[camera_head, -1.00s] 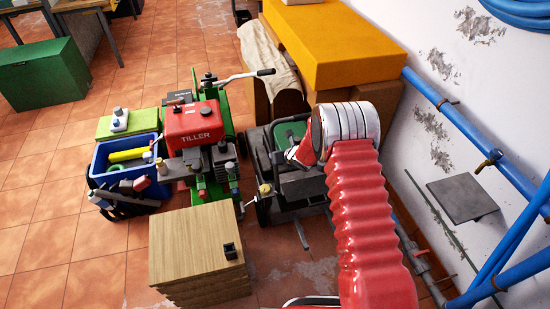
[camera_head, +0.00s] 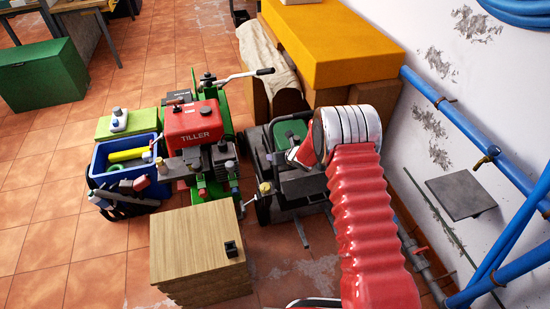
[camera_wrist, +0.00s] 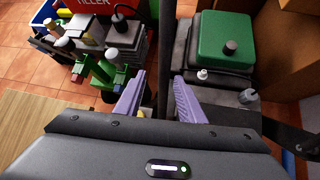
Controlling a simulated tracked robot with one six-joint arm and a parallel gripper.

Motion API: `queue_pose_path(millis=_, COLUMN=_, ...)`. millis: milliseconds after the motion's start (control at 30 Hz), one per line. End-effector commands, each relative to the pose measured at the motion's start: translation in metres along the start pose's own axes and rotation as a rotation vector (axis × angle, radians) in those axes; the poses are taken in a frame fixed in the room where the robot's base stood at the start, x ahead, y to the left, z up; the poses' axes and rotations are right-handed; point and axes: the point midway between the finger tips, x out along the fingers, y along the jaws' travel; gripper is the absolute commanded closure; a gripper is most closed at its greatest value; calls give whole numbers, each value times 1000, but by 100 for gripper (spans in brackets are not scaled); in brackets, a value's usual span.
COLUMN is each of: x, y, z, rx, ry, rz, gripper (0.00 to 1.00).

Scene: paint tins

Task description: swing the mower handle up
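The mower has a green top (camera_head: 290,132) over a dark body and stands right of the red tiller. In the wrist view its green cover (camera_wrist: 222,40) is to the right of my fingers. A dark upright bar (camera_wrist: 167,40), which looks like the mower handle, runs down between the fingers. My gripper (camera_wrist: 160,80) has two lilac fingers spread apart, one on each side of the bar, with gaps showing. Whether the bar lies fully within their depth I cannot tell. In the head view my red-sleeved arm hides part of the mower.
The red tiller (camera_head: 194,122) stands close on the left, with a blue tool crate (camera_head: 100,160) beside it. A wooden box (camera_head: 195,245) is in front. A yellow-topped bench (camera_head: 330,45) and the wall with blue pipes (camera_head: 450,120) bound the right side.

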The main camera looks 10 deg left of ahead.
Motion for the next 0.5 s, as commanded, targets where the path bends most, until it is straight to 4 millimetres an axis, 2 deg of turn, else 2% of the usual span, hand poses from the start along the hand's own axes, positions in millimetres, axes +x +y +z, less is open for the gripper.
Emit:
queue_pose_path(millis=267, x=-2, y=0, z=1, rx=0, ry=-1, rz=0, gripper=64)
queue_pose_path(millis=500, x=-17, y=0, z=2, rx=-1, ry=-1, rz=0, gripper=64)
